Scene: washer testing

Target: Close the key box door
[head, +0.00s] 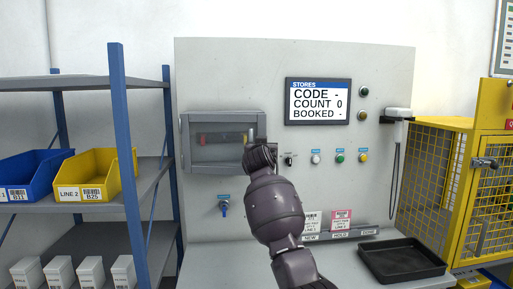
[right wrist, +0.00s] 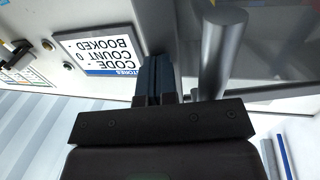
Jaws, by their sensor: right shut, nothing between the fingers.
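The key box (head: 223,117) is a grey-framed box with a see-through door on the left part of the upright panel. Red and yellow items show dimly through its pane. My right gripper (head: 262,154) is at the box's lower right edge, and its hand hides that corner. In the right wrist view, the right gripper's dark fingers (right wrist: 160,78) are together and empty, beside a grey cylindrical bar (right wrist: 221,50) and the door's clear pane (right wrist: 275,45). I cannot tell whether they touch the bar or how far the door stands from its frame. My left gripper is not in view.
A display (head: 318,101) and several buttons are right of the box. A blue valve (head: 224,208) sits below it. A shelf rack (head: 124,130) with bins stands left. A black tray (head: 402,260) lies on the bench, and a yellow cage (head: 436,180) stands right.

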